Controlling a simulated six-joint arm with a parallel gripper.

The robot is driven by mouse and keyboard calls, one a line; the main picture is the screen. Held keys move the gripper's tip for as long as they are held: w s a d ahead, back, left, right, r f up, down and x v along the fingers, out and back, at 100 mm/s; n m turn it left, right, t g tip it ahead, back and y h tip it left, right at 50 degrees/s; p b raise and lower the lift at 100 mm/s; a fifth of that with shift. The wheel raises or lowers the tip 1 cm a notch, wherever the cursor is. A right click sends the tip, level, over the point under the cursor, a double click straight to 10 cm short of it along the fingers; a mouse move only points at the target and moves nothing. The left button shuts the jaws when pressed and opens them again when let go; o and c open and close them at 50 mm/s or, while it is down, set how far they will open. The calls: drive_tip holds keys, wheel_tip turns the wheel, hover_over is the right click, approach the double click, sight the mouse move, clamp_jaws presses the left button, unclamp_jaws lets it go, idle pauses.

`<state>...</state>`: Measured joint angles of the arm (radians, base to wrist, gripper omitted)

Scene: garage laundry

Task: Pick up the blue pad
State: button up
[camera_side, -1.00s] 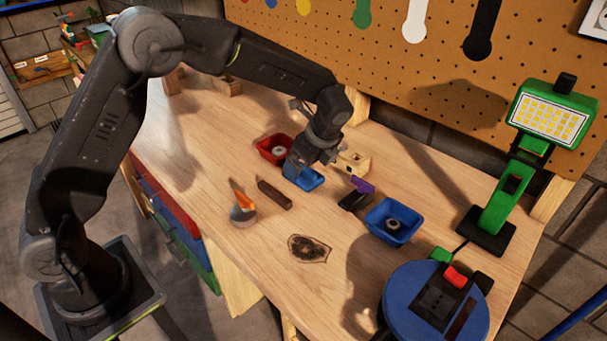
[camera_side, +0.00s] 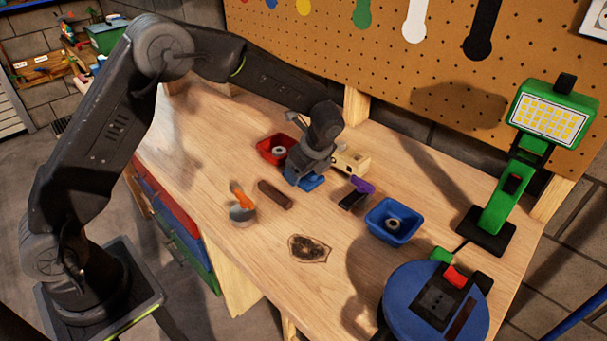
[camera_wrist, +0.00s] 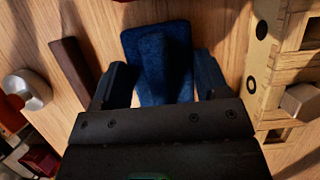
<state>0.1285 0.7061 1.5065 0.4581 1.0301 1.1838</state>
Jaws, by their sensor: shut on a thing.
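The blue pad (camera_side: 309,182) lies on the wooden bench, partly hidden beneath my gripper (camera_side: 305,180) in the side view. In the wrist view the blue pad (camera_wrist: 157,50) is a dark blue block with a raised narrower middle part. My gripper's two fingers (camera_wrist: 157,85) stand on either side of that raised part, and the jaws are shut on it. The fingertips are dark and partly merge with the pad. I cannot tell whether the pad is clear of the bench.
A red bin (camera_side: 273,149) and a wooden block (camera_side: 351,163) stand close to my gripper. A dark brown bar (camera_side: 275,194), an orange-handled item (camera_side: 242,207), a purple-and-black item (camera_side: 357,192) and a blue bin (camera_side: 392,221) lie nearby.

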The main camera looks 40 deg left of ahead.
drive_tip(key=shift+c, duration=0.9)
drive_tip(key=shift+r, duration=0.15)
drive_tip(key=shift+r, duration=0.3)
drive_tip(key=r, duration=0.4)
drive_tip(key=shift+s+a, duration=0.15)
drive_tip(key=shift+a, duration=0.25)
drive_tip(key=s+a+r, duration=0.1)
drive_tip(key=a+r, duration=0.1)
drive_tip(key=a, duration=0.1)
drive_tip(key=s+a+r, duration=0.2)
drive_tip(key=a, duration=0.1)
drive_tip(key=s+a+r, duration=0.2)
drive_tip(key=a, duration=0.1)
drive_tip(key=shift+a, duration=0.35)
